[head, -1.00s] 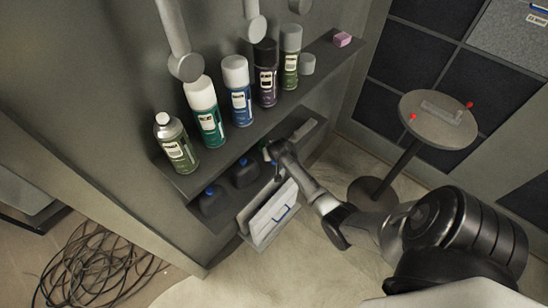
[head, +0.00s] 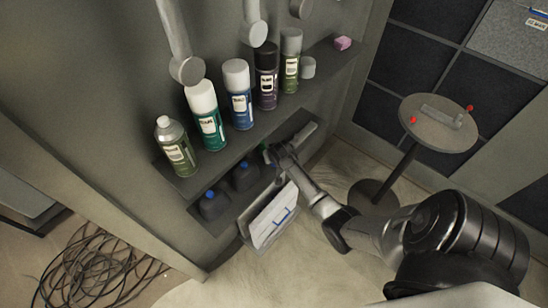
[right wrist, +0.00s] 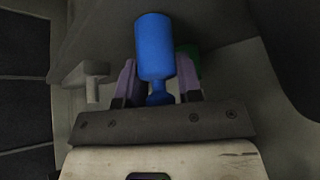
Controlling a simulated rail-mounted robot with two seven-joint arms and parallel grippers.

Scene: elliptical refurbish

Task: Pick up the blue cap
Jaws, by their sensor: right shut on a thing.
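The blue cap (right wrist: 155,48) shows as a plain blue cylinder with a narrower neck below it in the right wrist view. My right gripper (right wrist: 158,84) is shut on it, with one finger on each side. In the head view my right gripper (head: 272,154) is at the lower shelf, and the cap in it cannot be made out there. My left gripper is not in view.
Several spray cans, including a blue one (head: 238,105), stand on the upper shelf (head: 232,143). Two dark jugs with blue tops (head: 213,205) are on the lower shelf, left of my gripper. A round table (head: 437,140) stands at right. Cables lie on the floor.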

